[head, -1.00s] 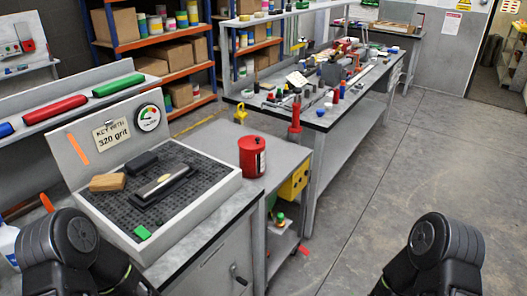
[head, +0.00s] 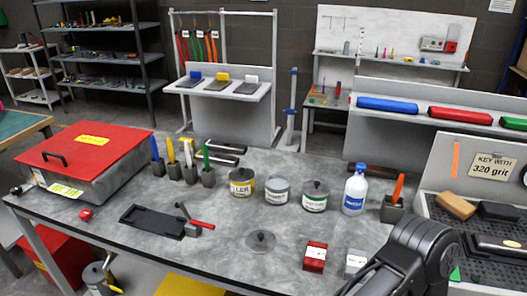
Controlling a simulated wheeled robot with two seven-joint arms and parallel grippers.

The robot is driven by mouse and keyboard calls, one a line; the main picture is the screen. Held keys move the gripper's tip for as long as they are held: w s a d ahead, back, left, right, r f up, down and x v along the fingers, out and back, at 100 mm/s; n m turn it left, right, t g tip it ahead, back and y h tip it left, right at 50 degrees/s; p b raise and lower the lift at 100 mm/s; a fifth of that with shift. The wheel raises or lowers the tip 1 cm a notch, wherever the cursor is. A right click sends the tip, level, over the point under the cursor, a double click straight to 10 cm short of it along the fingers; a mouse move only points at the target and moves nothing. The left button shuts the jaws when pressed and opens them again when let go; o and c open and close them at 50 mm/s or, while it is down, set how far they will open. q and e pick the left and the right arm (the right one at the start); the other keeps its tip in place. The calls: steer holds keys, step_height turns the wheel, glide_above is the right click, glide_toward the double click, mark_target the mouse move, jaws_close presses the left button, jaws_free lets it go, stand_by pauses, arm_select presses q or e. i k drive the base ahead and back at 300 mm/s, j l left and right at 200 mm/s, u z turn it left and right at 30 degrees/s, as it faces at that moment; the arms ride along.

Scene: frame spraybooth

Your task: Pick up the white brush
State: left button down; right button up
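The white brush (head: 188,154) stands handle-up in a small dark holder (head: 190,174) on the grey workbench. It is in a row of similar holders, between a yellow-handled brush (head: 171,152) on its left and a green-handled brush (head: 206,155) on its right. A blue-handled brush (head: 155,149) stands at the left end of the row. The lower part of the white brush is hidden in its holder. Neither gripper shows; only a black part of one of my arms is visible at the bottom right, far from the brush.
A red-lidded box (head: 85,160) stands left of the brushes. A yellow-labelled can (head: 242,182), other cans and a white bottle (head: 355,190) stand to the right. A black tray (head: 152,220) and a red-handled tool (head: 197,222) lie in front. Bare bench lies between.

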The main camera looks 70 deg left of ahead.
mark_target(189, 162)
steer(key=u, duration=2.9)
